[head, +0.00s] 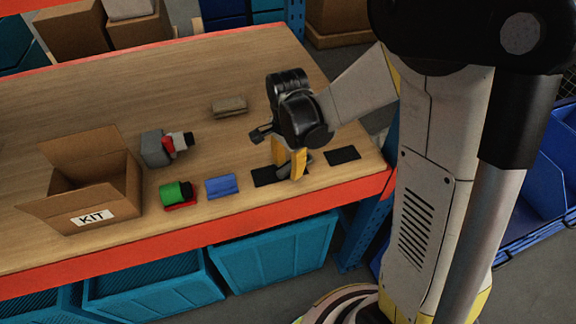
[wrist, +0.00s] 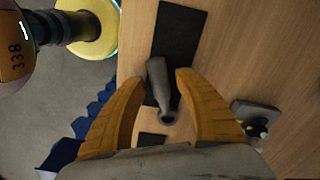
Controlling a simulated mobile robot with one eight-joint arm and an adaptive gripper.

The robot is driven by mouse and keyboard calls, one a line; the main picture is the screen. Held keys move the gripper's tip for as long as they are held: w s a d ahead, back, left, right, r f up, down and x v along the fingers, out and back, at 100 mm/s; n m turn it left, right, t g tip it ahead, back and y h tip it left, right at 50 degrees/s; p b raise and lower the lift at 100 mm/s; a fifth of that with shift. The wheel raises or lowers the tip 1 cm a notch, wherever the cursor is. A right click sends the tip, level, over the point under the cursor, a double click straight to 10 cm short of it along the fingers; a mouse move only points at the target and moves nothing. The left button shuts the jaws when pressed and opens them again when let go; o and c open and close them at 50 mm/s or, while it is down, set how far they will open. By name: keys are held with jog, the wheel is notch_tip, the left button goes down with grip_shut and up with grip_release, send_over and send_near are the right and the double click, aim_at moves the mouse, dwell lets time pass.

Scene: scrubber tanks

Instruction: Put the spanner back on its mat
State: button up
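The spanner appears as a grey, round-ended piece (wrist: 160,85) between my fingers in the wrist view. Its far end overlaps the edge of a black mat (wrist: 180,40), and its near end shows over bare wood. I cannot tell whether it rests on the mat or stands off it. My gripper (head: 290,165) is low over the table near the front edge, and its yellow fingers are apart on either side of the spanner (wrist: 158,78). In the head view the fingers hide most of the spanner and part of the black mat (head: 265,177).
A second black mat (head: 343,155) lies to the right. To the left are a blue item (head: 221,186), a green roll (head: 175,192), a grey-and-red tool (head: 158,148) and an open KIT box (head: 88,185). A tan block (head: 229,107) lies behind. A grey fixture (wrist: 250,115) is right of my fingers.

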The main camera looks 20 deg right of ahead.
aim_at(288, 167)
notch_tip(288, 167, up, 12)
jog(key=p, duration=0.4)
jog(key=s+d+r+n+t, duration=0.2)
jog(key=s+r+n+t, duration=0.5)
jog(key=s+n, duration=0.4)
jog(key=r+n, duration=0.1)
jog(key=n, duration=0.1)
jog(key=shift+s+d+n, duration=0.2)
jog(key=shift+s+n, duration=0.1)
jog(key=shift+s, duration=0.05)
jog(key=shift+f, duration=0.1)
notch_tip(288, 167, down, 8)
jog(key=b, duration=0.8)
